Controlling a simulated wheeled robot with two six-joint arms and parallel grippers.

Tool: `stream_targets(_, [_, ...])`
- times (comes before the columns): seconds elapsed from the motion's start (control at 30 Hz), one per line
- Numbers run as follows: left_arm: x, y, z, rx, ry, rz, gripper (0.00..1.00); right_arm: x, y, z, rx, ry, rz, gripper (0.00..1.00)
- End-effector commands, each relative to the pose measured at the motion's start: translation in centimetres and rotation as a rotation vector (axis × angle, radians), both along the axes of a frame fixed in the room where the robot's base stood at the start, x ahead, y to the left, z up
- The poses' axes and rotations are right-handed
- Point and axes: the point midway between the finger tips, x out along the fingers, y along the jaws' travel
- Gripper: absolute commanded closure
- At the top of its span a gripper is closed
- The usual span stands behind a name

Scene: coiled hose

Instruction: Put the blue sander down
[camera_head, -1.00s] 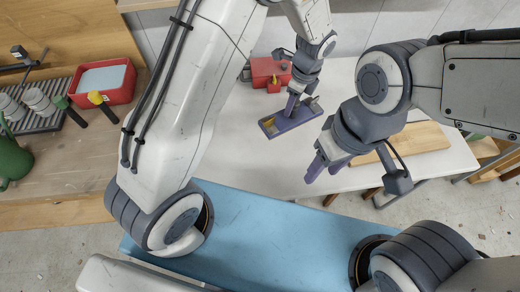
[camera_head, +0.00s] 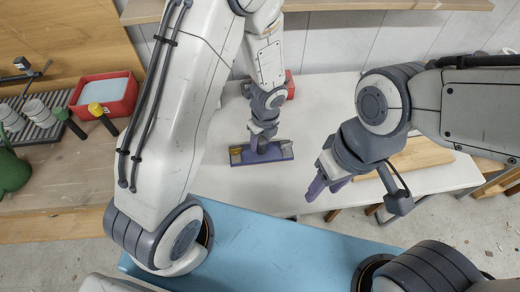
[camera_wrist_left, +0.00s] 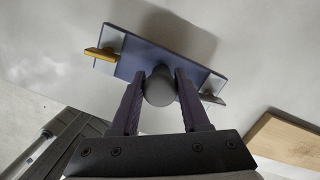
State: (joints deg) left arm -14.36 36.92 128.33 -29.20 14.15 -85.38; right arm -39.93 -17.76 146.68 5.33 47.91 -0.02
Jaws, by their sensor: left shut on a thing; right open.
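The blue sander (camera_head: 240,154) is a flat blue-violet plate with a yellow part at one end and a grey part at the other. My left gripper (camera_head: 263,138) is shut on its upright handle. In the left wrist view the grey round handle (camera_wrist_left: 158,87) sits between both fingers, and the plate (camera_wrist_left: 150,50) lies crosswise beyond it. The sander is over the white table (camera_head: 225,185). A shadow shows beside the plate, but whether it touches the table I cannot tell. My right gripper (camera_head: 326,178) is open and empty near the table's front edge.
A wooden board (camera_head: 420,155) lies at the table's right. A red box (camera_head: 290,84) at the back is mostly hidden by my left arm. A red tray (camera_head: 105,93) and a slatted rack stand on the bench at left. White table around the sander is bare.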

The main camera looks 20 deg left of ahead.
Motion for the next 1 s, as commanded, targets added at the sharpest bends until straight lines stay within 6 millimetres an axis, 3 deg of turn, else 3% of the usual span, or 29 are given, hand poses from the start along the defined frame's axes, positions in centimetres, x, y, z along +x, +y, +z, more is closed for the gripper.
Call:
stream_targets(0.27, [-0.1,0.1,-3.9,0.001,0.002,-0.001,1.00,0.0,0.0,-2.2,0.000,0.000,0.000,0.50])
stream_targets(0.7, [-0.1,0.1,-4.4,0.000,0.000,0.000,1.00,0.0,0.0,-2.5,0.000,0.000,0.000,0.50])
stream_targets(0.73, [-0.1,0.1,-4.3,0.000,0.000,0.000,0.46,0.0,0.0,-2.4,0.000,0.000,0.000,0.50])
stream_targets(0.8, [-0.1,0.1,-4.3,0.000,0.000,0.000,0.24,0.0,0.0,-2.3,0.000,0.000,0.000,0.50])
stream_targets(1.0, [-0.1,0.1,-4.3,0.001,0.001,0.001,0.24,0.0,0.0,-2.3,0.000,0.000,0.000,0.50])
